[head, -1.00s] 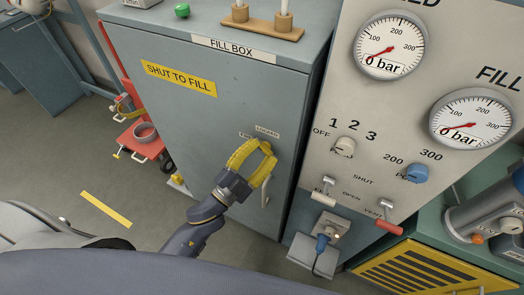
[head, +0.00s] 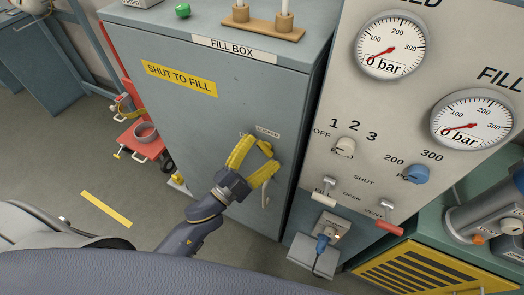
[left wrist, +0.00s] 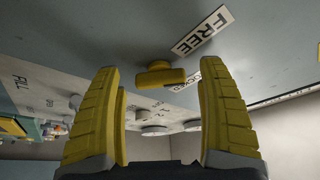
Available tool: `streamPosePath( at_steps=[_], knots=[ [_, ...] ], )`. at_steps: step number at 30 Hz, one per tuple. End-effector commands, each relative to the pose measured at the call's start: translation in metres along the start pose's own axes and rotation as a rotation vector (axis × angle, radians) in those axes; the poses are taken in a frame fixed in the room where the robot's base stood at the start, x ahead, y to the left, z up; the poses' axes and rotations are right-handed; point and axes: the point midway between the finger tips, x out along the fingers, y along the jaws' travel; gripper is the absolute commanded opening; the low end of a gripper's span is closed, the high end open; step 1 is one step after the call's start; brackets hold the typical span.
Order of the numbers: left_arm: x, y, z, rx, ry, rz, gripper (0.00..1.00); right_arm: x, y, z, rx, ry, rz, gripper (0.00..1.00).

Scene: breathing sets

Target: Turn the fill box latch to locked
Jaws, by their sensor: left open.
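The fill box (head: 225,100) is a grey-blue cabinet with its door shut. Its latch (left wrist: 160,76) is a small yellow bar on a round base, seen in the left wrist view ahead of and between my fingers, with gaps on both sides. A FREE label (left wrist: 203,30) lies beside it; another label is partly hidden by a finger. In the head view my left gripper (head: 262,152) is open at the door, just below the LOCKED label (head: 267,132), and largely covers the latch. I cannot tell the latch's exact angle. My right gripper is not in view.
The gauge panel (head: 400,110), with knobs and levers, stands to the right. A red trolley (head: 138,138) is to the left. The floor on the left has free room.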

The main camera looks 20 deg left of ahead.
Motion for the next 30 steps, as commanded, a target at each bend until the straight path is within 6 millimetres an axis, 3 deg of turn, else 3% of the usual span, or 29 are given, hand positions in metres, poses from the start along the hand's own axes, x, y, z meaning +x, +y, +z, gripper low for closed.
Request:
streamPosePath(
  at_steps=[11,30],
  knots=[
    [-0.005,0.0,-0.001,-0.002,0.003,0.0,0.76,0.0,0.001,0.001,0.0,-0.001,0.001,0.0],
    [-0.095,0.0,0.0,-0.002,-0.001,0.0,0.76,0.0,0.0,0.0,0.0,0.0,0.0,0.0]
  ],
)
